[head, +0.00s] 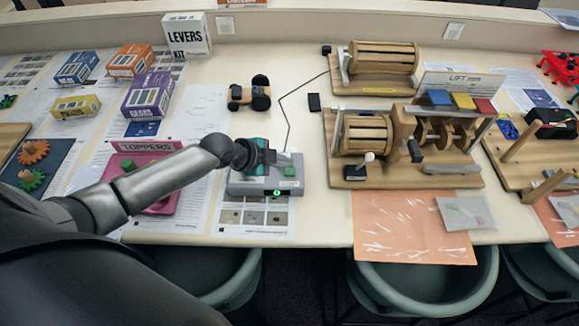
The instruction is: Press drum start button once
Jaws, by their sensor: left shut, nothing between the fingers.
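A grey control box (240,187) sits near the table's front edge. It has a small green button (289,171) on top and a green lit spot (277,192) on its front face. A black cable runs from the box to the upper wooden drum (385,57). My left gripper (284,158) is shut and empty, low over the back of the box, just behind the green button. I cannot tell whether its tip touches the box. The gripper and a teal part beside it hide some of the box top. My right gripper is not in view.
A pink "TOPPERS" stand (160,200) is left of the box, beneath my left arm. A small wooden car (249,93) stands behind it. A wooden drum machine (440,172) is at right. Orange paper (400,225) lies in front of it. Chairs stand below the table edge.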

